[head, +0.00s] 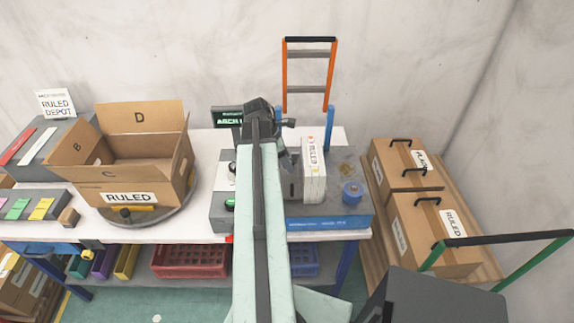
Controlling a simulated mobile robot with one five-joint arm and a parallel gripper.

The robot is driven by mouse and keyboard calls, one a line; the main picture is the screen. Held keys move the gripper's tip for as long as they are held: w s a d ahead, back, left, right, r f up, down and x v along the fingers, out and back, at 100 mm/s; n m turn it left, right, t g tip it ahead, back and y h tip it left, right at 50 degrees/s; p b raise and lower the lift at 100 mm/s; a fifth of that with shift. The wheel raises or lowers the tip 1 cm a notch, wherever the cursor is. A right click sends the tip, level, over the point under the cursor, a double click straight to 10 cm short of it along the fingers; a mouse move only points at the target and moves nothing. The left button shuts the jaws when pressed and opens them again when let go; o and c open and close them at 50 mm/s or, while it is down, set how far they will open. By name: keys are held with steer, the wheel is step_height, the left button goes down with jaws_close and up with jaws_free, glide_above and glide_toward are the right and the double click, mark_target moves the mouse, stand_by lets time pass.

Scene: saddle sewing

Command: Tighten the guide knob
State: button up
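My arm hides part of the machine.
An open cardboard box (130,198) sits on a round turntable (165,221) at left. A small screen (227,118) and an orange-railed frame (309,90) stand behind the machine. Closed cartons (408,222) stand at right, near a dark cart with a green-and-black handle (500,240).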

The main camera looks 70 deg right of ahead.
steer(key=shift+r, duration=0.1)
jaws_close()
steer(key=m, duration=0.1)
steer(key=m+y, duration=0.1)
steer(key=m, duration=0.2)
steer(key=shift+w+d+m+g+y, duration=0.1)
steer(key=shift+d+m+g+y, duration=0.15)
steer(key=shift+m+g+y, duration=0.15)
steer(key=m+y, duration=0.2)
steer(key=m, duration=0.3)
steer(key=shift+m, duration=0.3)
steer(key=shift+t, duration=0.3)
jaws_free()
